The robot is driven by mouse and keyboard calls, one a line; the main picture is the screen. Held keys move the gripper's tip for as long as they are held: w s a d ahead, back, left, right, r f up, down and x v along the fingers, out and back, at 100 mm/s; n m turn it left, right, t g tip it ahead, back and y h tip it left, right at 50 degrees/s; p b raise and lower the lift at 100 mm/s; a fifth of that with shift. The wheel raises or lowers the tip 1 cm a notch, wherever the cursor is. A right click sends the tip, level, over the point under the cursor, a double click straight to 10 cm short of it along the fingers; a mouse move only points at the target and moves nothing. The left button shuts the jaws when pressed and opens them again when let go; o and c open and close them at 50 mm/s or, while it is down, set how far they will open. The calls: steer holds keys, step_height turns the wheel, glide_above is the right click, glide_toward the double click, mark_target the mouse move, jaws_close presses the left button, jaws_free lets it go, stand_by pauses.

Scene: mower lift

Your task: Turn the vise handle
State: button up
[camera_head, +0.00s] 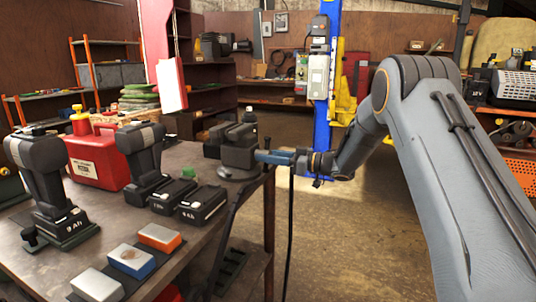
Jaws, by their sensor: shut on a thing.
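The dark grey vise (238,152) is mounted at the right corner of the workbench (190,270). My gripper (264,157) has come in from the right on my grey arm, level with the vise. Its blue fingers reach the right side of the vise, where the handle sits, and are shut on the handle.
Cordless tools (40,170), battery packs (202,204), a red fuel can (95,160) and several coloured blocks (132,262) cover the bench left of the vise. A blue lift post (328,120) stands behind. The floor right of the bench is open.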

steer(key=shift+s+a+f+m, duration=0.1)
steer(key=shift+s+f+m, duration=0.1)
steer(key=shift+m, duration=0.4)
steer(key=o, duration=1.1)
steer(key=shift+c, duration=0.2)
steer(key=shift+w+r, duration=0.1)
steer(key=shift+r, duration=0.05)
steer(key=shift+d, duration=0.35)
steer(key=v, duration=0.7)
steer(key=shift+b, duration=0.45)
